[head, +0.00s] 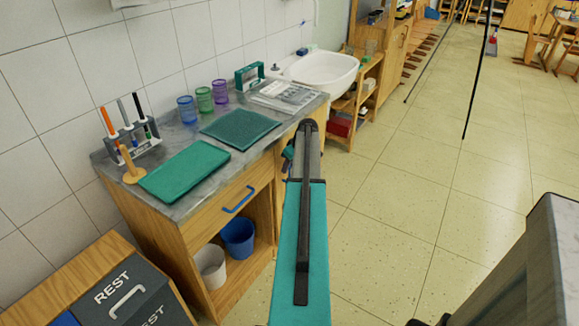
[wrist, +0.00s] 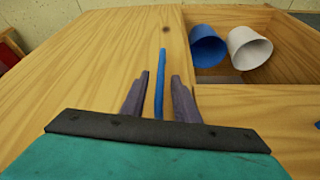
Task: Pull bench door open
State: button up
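The bench (head: 187,237) stands along the tiled wall, with a wooden front and a grey top. Its wooden door panel (wrist: 105,50) fills the left of the wrist view and looks flat and closed. A blue bar handle (wrist: 161,80) stands out from the panel. My gripper (wrist: 158,85) is open, with one dark finger on each side of the handle and a visible gap to each. Whether the fingers reach past the bar is unclear. In the head view, my gripper (head: 289,152) is at the bench's right part, and my arm hides the door and its handle.
Beside the door, an open compartment holds a blue bucket (head: 238,237) and a white bucket (head: 211,266). A drawer with a blue handle (head: 238,199) is above it. Trays, cups and pens stand on top. A sink (head: 322,69) is beyond. Floor (head: 400,215) to the right is clear.

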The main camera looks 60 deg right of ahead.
grip_shut()
jog(key=shift+s+a, duration=0.1)
jog(key=shift+a, duration=0.05)
